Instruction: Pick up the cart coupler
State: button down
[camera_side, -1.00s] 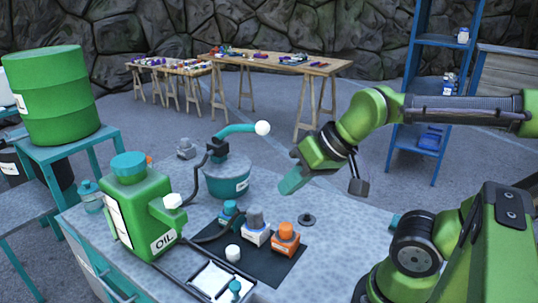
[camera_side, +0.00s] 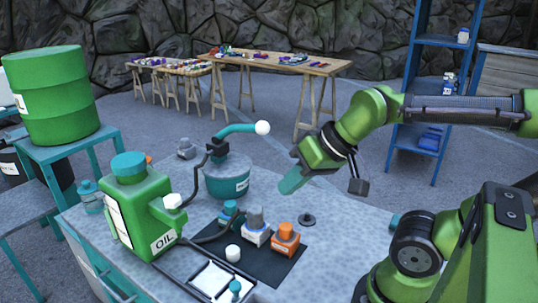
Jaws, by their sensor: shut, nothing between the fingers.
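I cannot tell for sure which thing is the cart coupler. A small dark round piece with a raised knob (camera_side: 307,219) lies on the grey bench top, beside the black mat. A small grey piece (camera_side: 186,149) sits at the back of the bench. My gripper (camera_side: 289,186) has teal fingers that point down and left. It is shut and empty, in the air above the right part of the bench, apart from everything on it.
A green barrel (camera_side: 52,95) is at the left. A blue shelf (camera_side: 400,110) stands behind.

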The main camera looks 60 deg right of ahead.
jog(key=c, duration=0.5)
grip_release()
jog(key=m+g+h, duration=0.2)
jog(key=m+g, duration=0.5)
jog(key=m, duration=0.1)
send_over(255, 208)
jog(key=f, duration=1.2)
jog(key=shift+s+a+f, duration=0.15)
jog(key=shift+s+a, duration=0.1)
jog(key=shift+a, duration=0.05)
jog(key=shift+w+d+f, duration=0.1)
jog(key=shift+d+f, duration=0.05)
jog(key=shift+f, duration=1.4)
jog(key=shift+w+d+f, duration=0.1)
jog(key=shift+f, duration=1.45)
